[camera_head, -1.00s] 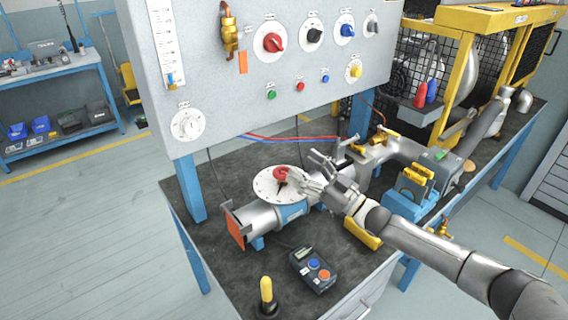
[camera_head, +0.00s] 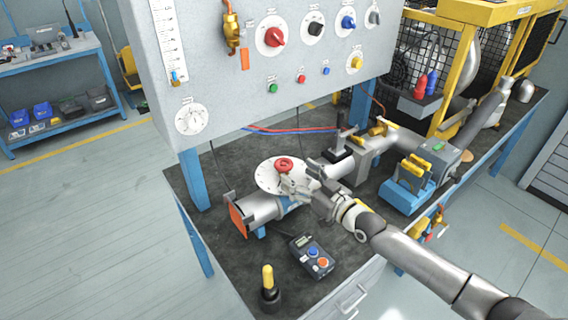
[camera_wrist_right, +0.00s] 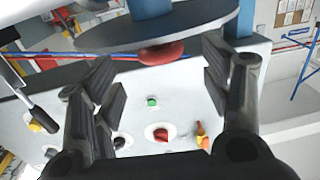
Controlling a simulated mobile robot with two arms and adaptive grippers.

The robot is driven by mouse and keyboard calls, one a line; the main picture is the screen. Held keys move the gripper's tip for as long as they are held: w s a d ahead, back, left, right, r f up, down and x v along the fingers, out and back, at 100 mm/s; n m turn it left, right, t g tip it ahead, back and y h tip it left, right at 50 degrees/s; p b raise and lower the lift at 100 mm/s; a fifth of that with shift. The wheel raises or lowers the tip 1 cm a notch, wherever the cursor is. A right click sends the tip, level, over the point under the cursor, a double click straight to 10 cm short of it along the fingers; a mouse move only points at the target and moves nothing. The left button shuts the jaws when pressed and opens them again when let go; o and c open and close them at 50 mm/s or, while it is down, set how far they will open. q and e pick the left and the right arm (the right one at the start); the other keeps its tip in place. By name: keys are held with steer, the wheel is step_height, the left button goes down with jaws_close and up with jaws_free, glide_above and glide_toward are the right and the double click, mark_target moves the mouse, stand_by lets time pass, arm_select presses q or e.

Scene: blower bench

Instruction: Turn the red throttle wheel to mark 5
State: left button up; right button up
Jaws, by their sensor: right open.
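The red throttle wheel (camera_head: 284,164) sits on a round white dial plate (camera_head: 266,182) on top of the grey pipe body on the bench. My right gripper (camera_head: 287,184) is open, at the near side of the wheel and over the plate's edge. In the right wrist view the red wheel (camera_wrist_right: 162,53) appears between the two spread fingers (camera_wrist_right: 160,76), with a gap on each side, beside the dial plate (camera_wrist_right: 190,35). The plate's marks are too small to read, and the fingers partly cover its near side. My left gripper is not in view.
A grey panel (camera_head: 215,85) with several knobs and buttons stands behind the pipe. A handheld control box (camera_head: 311,257) and a black post with a yellow top (camera_head: 268,280) are at the bench front. A blue block with yellow parts (camera_head: 408,185) is to the right.

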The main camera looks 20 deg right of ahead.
mark_target(291, 167)
steer(key=shift+x, duration=3.3)
steer(key=shift+c, duration=0.5)
steer(key=c, duration=1)
steer(key=shift+o, duration=0.2)
steer(key=y+b, duration=0.1)
steer(key=b, duration=0.3)
steer(key=n+y+b, duration=0.1)
steer(key=b, duration=0.4)
steer(key=shift+r+g, duration=0.3)
steer(key=shift+g, duration=0.1)
